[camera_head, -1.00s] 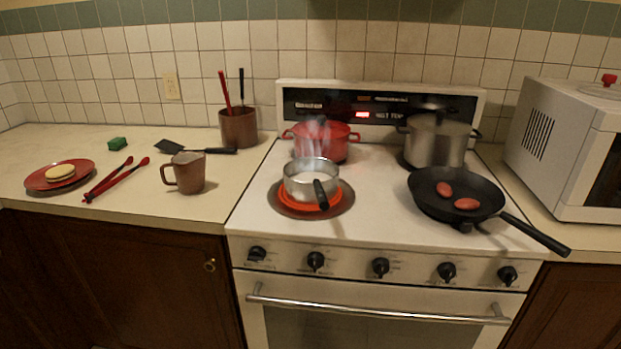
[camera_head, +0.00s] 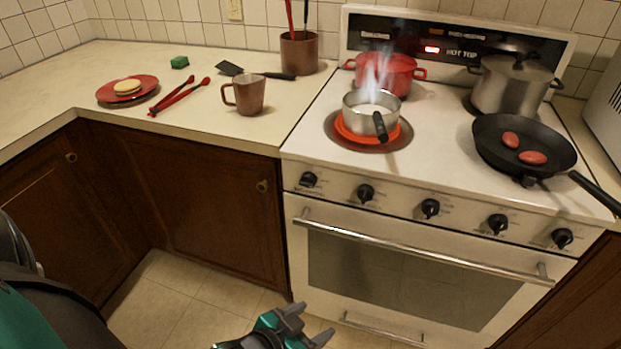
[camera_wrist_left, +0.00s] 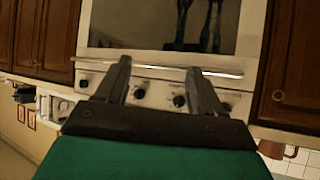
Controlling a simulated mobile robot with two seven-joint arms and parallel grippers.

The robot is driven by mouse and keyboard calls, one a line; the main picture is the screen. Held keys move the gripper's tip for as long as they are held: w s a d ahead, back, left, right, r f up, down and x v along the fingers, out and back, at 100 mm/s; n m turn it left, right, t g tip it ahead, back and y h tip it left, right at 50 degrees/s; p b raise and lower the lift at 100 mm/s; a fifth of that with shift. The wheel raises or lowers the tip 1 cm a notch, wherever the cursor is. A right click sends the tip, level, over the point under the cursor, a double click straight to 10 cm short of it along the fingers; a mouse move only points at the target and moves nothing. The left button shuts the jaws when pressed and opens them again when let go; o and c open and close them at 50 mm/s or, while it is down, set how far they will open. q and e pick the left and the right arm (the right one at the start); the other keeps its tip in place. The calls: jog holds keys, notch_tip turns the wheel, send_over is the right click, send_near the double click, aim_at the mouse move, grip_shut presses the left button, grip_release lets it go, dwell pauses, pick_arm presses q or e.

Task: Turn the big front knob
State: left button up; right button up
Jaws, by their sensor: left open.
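Several black knobs line the stove's front panel above the oven door: far left (camera_head: 308,180), second (camera_head: 366,193), middle (camera_head: 430,208), fourth (camera_head: 497,223) and far right (camera_head: 562,238). They look alike in size in the head view. My left gripper (camera_head: 311,323) is open and empty, low in front of the oven, well below the knobs and touching none. The left wrist view is upside down; there the open fingers (camera_wrist_left: 158,68) frame part of the knob row, with one knob (camera_wrist_left: 180,101) between them. My right gripper is not in view.
The oven handle (camera_head: 420,245) sticks out below the knobs. A steaming saucepan (camera_head: 370,112) stands on a glowing burner. The black pan's handle (camera_head: 597,193) juts past the stove's front edge. A brown mug (camera_head: 247,95) stands on the left counter. Floor before the cabinets is clear.

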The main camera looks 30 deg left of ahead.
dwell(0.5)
pick_arm(q)
jog(key=m+t+y+b, duration=0.65)
jog(key=m+b, duration=0.75)
jog(key=m, duration=1.7)
send_near(306, 186)
jog(key=b+x, duration=0.1)
jog(key=x, duration=0.8)
jog(key=shift+w+a, duration=0.1)
jog(key=shift+w, duration=0.15)
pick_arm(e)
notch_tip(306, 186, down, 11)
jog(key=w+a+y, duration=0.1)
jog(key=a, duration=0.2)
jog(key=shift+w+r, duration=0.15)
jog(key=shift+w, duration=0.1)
